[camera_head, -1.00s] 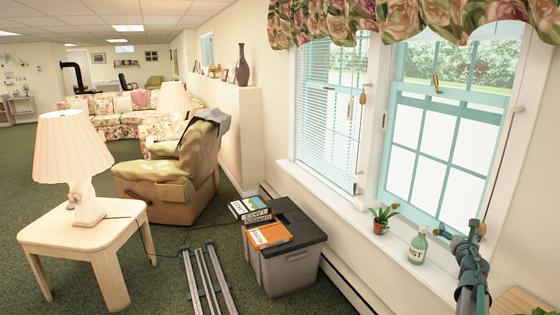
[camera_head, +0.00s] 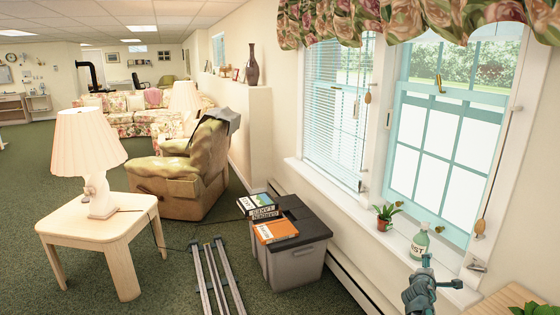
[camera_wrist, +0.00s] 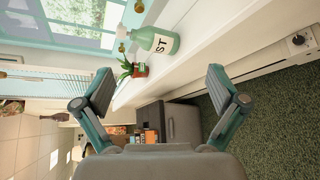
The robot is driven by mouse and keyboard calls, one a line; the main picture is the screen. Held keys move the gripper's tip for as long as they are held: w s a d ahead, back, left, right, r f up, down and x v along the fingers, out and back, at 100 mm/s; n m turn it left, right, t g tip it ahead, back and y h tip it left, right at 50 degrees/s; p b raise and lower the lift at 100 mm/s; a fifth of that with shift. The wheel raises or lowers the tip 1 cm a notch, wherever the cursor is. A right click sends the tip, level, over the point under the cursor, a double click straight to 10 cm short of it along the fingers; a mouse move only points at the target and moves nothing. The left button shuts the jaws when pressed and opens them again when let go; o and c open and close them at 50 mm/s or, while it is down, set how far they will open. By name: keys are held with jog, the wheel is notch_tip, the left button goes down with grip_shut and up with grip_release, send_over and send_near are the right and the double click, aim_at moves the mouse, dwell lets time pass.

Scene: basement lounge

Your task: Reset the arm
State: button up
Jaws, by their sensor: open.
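My gripper (camera_wrist: 158,76) is open in the wrist view, with its two teal-edged fingers spread wide and nothing between them. Beyond the fingers, the wrist view shows the windowsill, a green bottle (camera_wrist: 155,41) and a small potted plant (camera_wrist: 130,72), turned on their sides in the picture. In the head view, part of my arm (camera_head: 425,290) shows at the lower right, in front of the sill below the bottle (camera_head: 420,243). The fingers cannot be made out clearly there.
The plant (camera_head: 384,216) stands on the windowsill (camera_head: 345,207). A grey bin (camera_head: 292,264) with an orange box (camera_head: 276,231) on its lid stands by the wall. A side table (camera_head: 75,222) with a lamp (camera_head: 88,143) stands left. Carpet between the table and bin holds metal rails (camera_head: 217,277).

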jog(key=s+a+f+m+g+y, duration=0.4)
jog(key=s+a+f, duration=0.4)
jog(key=a, duration=0.4)
jog(key=s+a+f+m+g+y, duration=0.2)
jog(key=s+a+f+m+g, duration=0.2)
jog(key=s+a+f+m, duration=0.55)
jog(key=s+a+f+m+g+y, duration=0.1)
jog(key=s+a+f+g+y, duration=0.4)
jog(key=a, duration=1)
jog(key=s+f+g+h+b, duration=0.1)
jog(key=s+f+g+b, duration=1)
jog(key=s+f+b, duration=1.75)
notch_tip(320, 180, up, 12)
jog(key=s+t+p, duration=0.1)
jog(key=t+p, duration=0.4)
jog(key=p, duration=2.6)
jog(key=shift+s+d+t+p, duration=0.2)
jog(key=shift+d+t+p, duration=0.05)
jog(key=shift+t+p, duration=0.15)
